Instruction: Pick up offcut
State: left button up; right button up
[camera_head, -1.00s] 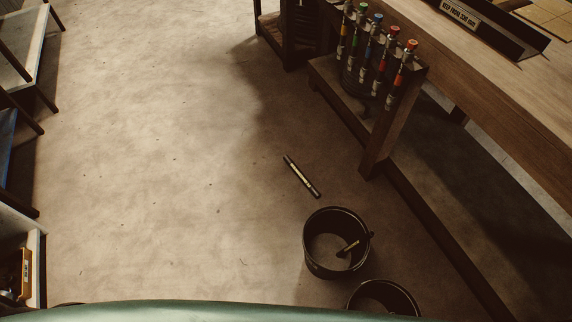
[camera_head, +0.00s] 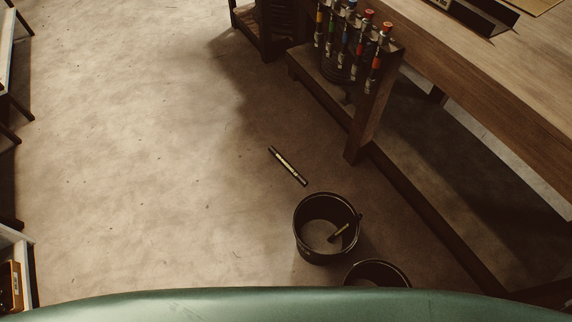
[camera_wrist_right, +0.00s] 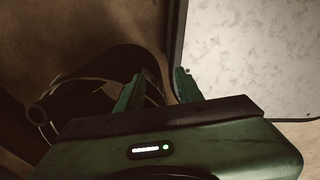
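A short dark tube with a pale middle, which looks like the offcut (camera_head: 288,166), lies on the bare floor in the head view. It is beside and above a black bucket (camera_head: 300,238) in the picture, apart from it. A second short dark piece (camera_head: 339,232) rests inside that bucket. My right gripper (camera_wrist_right: 157,84) shows in the right wrist view with its two green fingers apart and nothing between them. Neither gripper shows in the head view. The offcut is not recognisable in the right wrist view.
A second black bucket (camera_head: 376,268) stands nearer, partly cut off by my green body. A wooden workbench (camera_head: 470,75) is at the right, with a rack of colour-capped tubes (camera_head: 350,50) at its end. Open floor (camera_head: 140,150) lies to the left.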

aim_at(298, 176)
jog(key=i+j, duration=0.3)
jog(key=i+j+z, duration=0.15)
jog(key=j, duration=0.25)
jog(key=i+j, duration=0.35)
jog(key=i+j+z, duration=0.1)
jog(key=i+j, duration=0.2)
jog(key=j, duration=0.15)
